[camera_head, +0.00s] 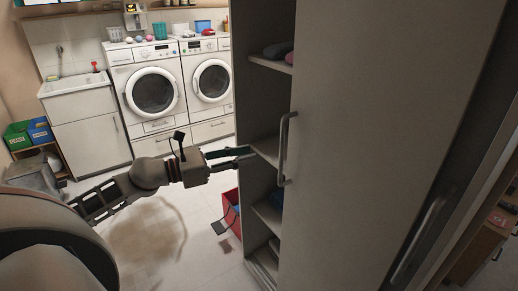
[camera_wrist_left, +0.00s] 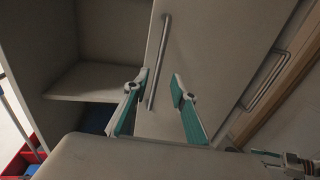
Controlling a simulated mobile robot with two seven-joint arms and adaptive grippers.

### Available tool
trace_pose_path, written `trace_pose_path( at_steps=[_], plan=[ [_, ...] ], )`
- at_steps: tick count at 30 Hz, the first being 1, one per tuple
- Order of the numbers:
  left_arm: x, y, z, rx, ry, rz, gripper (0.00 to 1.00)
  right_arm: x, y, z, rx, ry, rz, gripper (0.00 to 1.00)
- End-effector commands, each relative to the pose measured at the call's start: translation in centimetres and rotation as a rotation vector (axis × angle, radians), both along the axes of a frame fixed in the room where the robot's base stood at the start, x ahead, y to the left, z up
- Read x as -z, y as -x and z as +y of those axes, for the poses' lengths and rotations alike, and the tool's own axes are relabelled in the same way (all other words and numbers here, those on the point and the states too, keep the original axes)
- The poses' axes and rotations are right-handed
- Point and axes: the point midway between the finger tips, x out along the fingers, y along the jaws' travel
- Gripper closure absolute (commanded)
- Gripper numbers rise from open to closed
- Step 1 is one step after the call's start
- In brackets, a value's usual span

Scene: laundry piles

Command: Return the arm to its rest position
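My left arm reaches in from the left in the head view. Its gripper (camera_head: 238,155) is open, with two separated fingers pointing right toward the tall cabinet. In the left wrist view the teal-padded fingers (camera_wrist_left: 160,88) are apart, with nothing held between them. The cabinet door handle (camera_head: 284,148) is to the right of the fingertips in the head view. In the left wrist view the handle (camera_wrist_left: 160,55) lies beyond and between the fingers. The gripper is not closed on it.
The tall cabinet (camera_head: 390,120) fills the right side, its left part open with shelves (camera_head: 268,65) holding folded cloth. A red basket (camera_head: 231,212) stands on the floor beside it. Washing machines (camera_head: 148,92) and a sink cabinet (camera_head: 85,120) line the back. The tiled floor between is mostly clear.

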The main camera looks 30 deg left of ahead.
Motion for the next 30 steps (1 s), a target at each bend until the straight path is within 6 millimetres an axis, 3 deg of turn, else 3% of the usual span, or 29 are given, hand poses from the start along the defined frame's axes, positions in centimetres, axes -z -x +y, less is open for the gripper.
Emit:
trace_pose_path(
  at_steps=[7, 11, 14, 20, 24, 27, 30],
  plan=[
    [0.3, 0.0, 0.0, -0.004, 0.020, 0.010, 0.74, 0.0, 0.0, 0.0, 0.000, -0.001, -0.001, 0.60],
    [3.0, 0.5, -0.2, -0.045, 0.221, 0.110, 0.74, 0.0, 0.0, 0.1, 0.000, -0.001, -0.001, 0.60],
    [7.6, 1.4, -0.6, -0.121, 0.551, 0.273, 0.74, 0.0, 0.0, 0.0, 0.000, -0.001, -0.001, 0.60],
    [20.2, 5.4, -3.0, -0.350, 1.360, 0.667, 0.74, 0.0, 0.0, 0.1, 0.000, -0.001, -0.001, 0.60],
    [28.2, 9.5, -6.8, -0.520, 1.842, 0.894, 0.74, 0.0, 0.0, 0.1, 0.000, -0.001, -0.001, 0.60],
    [32.7, 12.7, -10.3, -0.645, 2.141, 1.028, 0.74, 0.0, 0.0, 0.1, 0.000, -0.001, -0.001, 0.60],
    [36.0, 15.6, -13.8, -0.758, 2.381, 1.129, 0.74, 0.0, 0.0, 0.1, 0.001, -0.001, 0.000, 0.60]
  ],
)
